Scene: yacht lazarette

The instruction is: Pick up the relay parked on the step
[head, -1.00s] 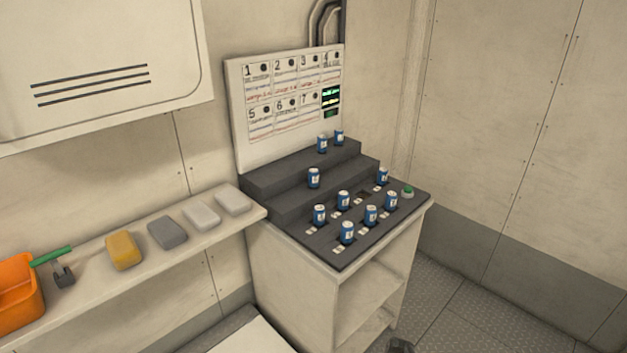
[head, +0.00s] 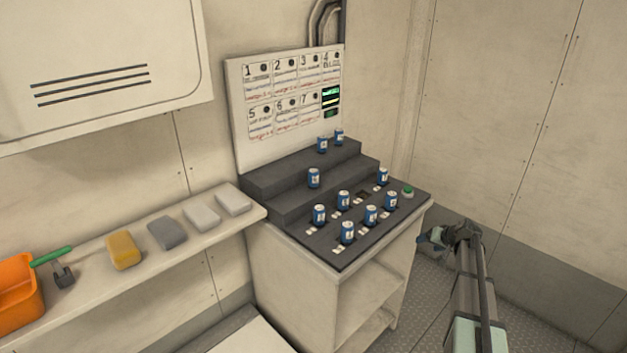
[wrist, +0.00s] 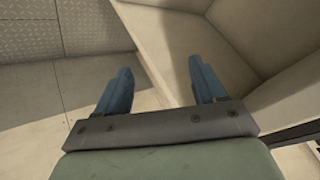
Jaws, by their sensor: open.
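The relays are small blue cylinders with white labels, standing on a dark stepped bench. One relay (head: 313,178) stands alone on the middle step (head: 285,198). Two more relays, a left one (head: 322,144) and a right one (head: 339,137), stand on the top step (head: 272,176). Several others, such as the front relay (head: 347,232), stand on the lower deck. My gripper (head: 430,238) is to the right of the bench, apart from all relays. The wrist view shows its two blue fingers (wrist: 160,72) spread with nothing between them; no relay shows there.
An empty dark socket (head: 363,195) and a green button (head: 407,191) are on the deck. A numbered board (head: 290,100) with a small green-lit display stands behind. The left shelf (head: 190,248) holds an orange bin (head: 18,290), a green-handled brush, and several blocks. Open cubbies lie below the deck.

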